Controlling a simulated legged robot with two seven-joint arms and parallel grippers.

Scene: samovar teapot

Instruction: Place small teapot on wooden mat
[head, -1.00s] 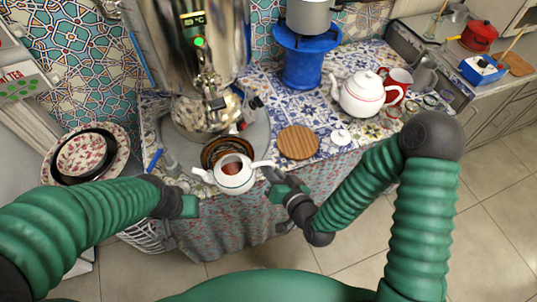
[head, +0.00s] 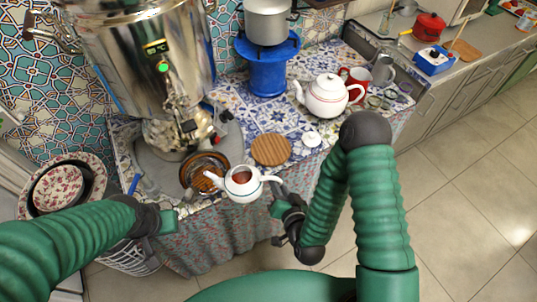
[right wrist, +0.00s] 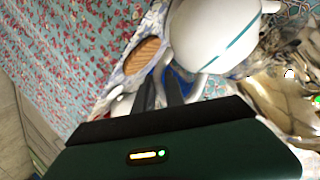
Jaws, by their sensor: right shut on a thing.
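The small white teapot (head: 242,184) has no lid on, and reddish-brown liquid shows inside. It is held at the counter's front edge, to the lower left of the round wooden mat (head: 271,149), which is bare. My right gripper (head: 277,189) is shut on the teapot's handle at its right side. The right wrist view shows the white teapot body (right wrist: 205,35) with a green line close beyond the fingers (right wrist: 160,92), and part of the mat (right wrist: 142,55). My left gripper (head: 169,221) is apart from the teapot, at the lower left; its jaws are unclear.
A samovar (head: 150,60) stands at the left, with a dark brown round dish (head: 203,172) before it, close to the teapot. A small white lid (head: 311,139) lies right of the mat. A larger white teapot (head: 328,97) and red mug (head: 356,77) stand behind right.

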